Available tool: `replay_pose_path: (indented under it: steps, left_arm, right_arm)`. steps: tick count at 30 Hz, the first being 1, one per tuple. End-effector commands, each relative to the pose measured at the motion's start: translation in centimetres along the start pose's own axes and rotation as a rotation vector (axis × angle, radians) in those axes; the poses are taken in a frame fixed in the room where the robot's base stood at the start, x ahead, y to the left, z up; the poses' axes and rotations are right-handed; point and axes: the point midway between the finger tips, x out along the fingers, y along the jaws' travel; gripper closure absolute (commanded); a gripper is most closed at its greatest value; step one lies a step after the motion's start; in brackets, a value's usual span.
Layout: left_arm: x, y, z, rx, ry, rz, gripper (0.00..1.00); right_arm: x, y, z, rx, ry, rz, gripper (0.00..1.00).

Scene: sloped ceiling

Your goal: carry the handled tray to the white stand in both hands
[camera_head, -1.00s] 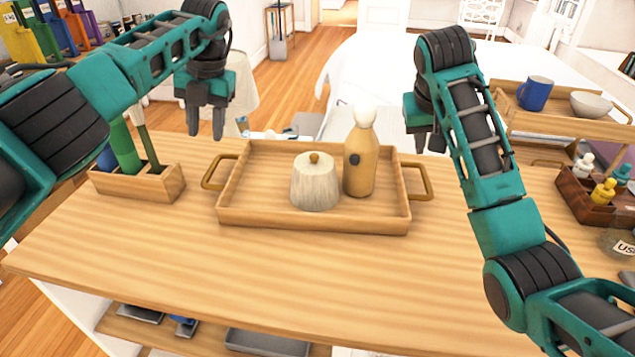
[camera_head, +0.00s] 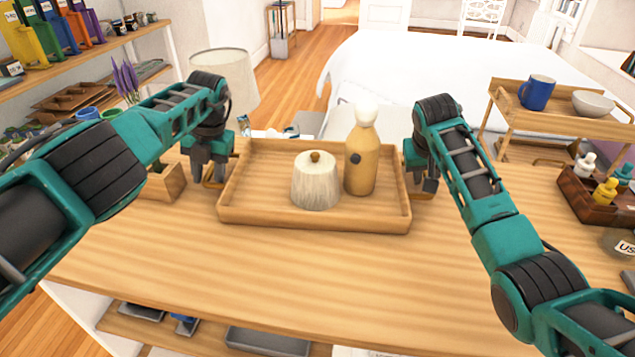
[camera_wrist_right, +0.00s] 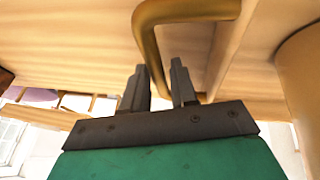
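The handled wooden tray (camera_head: 300,218) lies on the wooden counter, carrying a pale lidded pot (camera_head: 316,186) and a tan bottle with a white top (camera_head: 361,160). My left gripper (camera_head: 210,182) is down at the tray's left brass handle, mostly hiding it; its fingers look apart. My right gripper (camera_head: 424,186) is down at the right handle. In the right wrist view, the brass handle (camera_wrist_right: 149,38) runs down between the parted fingers of the right gripper (camera_wrist_right: 160,80). I cannot make out a white stand.
A wooden holder (camera_head: 163,187) stands close beside my left gripper. At the right are a small wooden rack with a blue mug (camera_head: 536,93) and bowl (camera_head: 590,103), and a dark crate of bottles (camera_head: 590,200). The counter (camera_head: 300,270) is clear in front of the tray.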

Motion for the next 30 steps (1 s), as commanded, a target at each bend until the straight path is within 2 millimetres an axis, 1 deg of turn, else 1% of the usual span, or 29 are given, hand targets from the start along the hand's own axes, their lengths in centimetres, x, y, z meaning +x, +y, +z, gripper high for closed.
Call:
replay_pose_path:
  steps: [4,13,21,25,30]
  left_arm:
    - [0.38,-0.06,-0.07,0.001,0.002,0.0,0.61]
    - [0.43,-0.03,-0.07,0.001,0.001,0.001,0.62]
    - [0.41,-0.02,-0.07,0.0,0.001,0.001,0.88]
    - [0.41,-0.01,-0.07,0.0,0.001,0.001,1.0]
    - [0.41,-0.01,-0.07,0.0,0.001,0.001,1.0]
  right_arm:
    - [0.34,0.03,0.0,0.0,0.0,0.0,0.73]
    - [0.38,0.04,-0.01,0.001,0.0,0.001,0.73]
    - [0.36,0.04,-0.02,0.001,0.0,0.001,0.99]
    - [0.35,0.03,-0.02,0.001,0.001,0.0,1.0]
    - [0.34,0.03,-0.02,0.001,0.001,0.0,1.0]
